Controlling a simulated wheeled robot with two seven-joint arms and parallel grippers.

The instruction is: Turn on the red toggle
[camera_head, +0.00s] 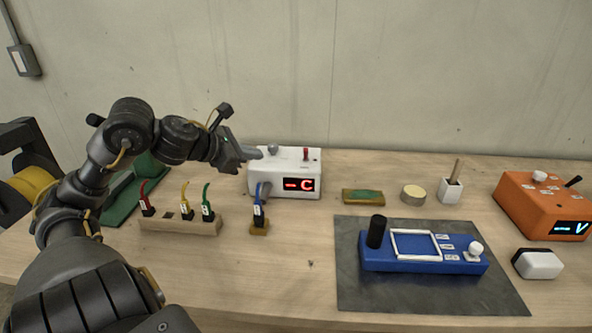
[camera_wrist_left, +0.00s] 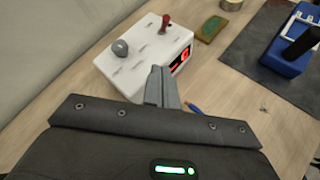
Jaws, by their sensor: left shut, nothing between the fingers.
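A white box (camera_head: 268,177) with a red-lit display stands at the back of the wooden table. The red toggle (camera_head: 305,154) sticks up from the right part of its top; a grey knob (camera_head: 272,150) is at the left. In the left wrist view the red toggle (camera_wrist_left: 165,23) stands beyond the fingertips, upright or slightly tilted; the grey knob (camera_wrist_left: 120,47) is left of it. My left gripper (camera_head: 257,154) is shut and empty at the box's left end, apart from the toggle. Its closed fingers (camera_wrist_left: 161,74) point toward the box. My right gripper is out of view.
A wooden strip (camera_head: 180,223) with coloured plugs and a blue plug (camera_head: 258,215) sit in front. A blue device (camera_head: 420,255) rests on a dark mat (camera_head: 360,290). A green-topped block (camera_head: 363,196), round tin (camera_head: 413,194) and orange box (camera_head: 540,210) are rightward.

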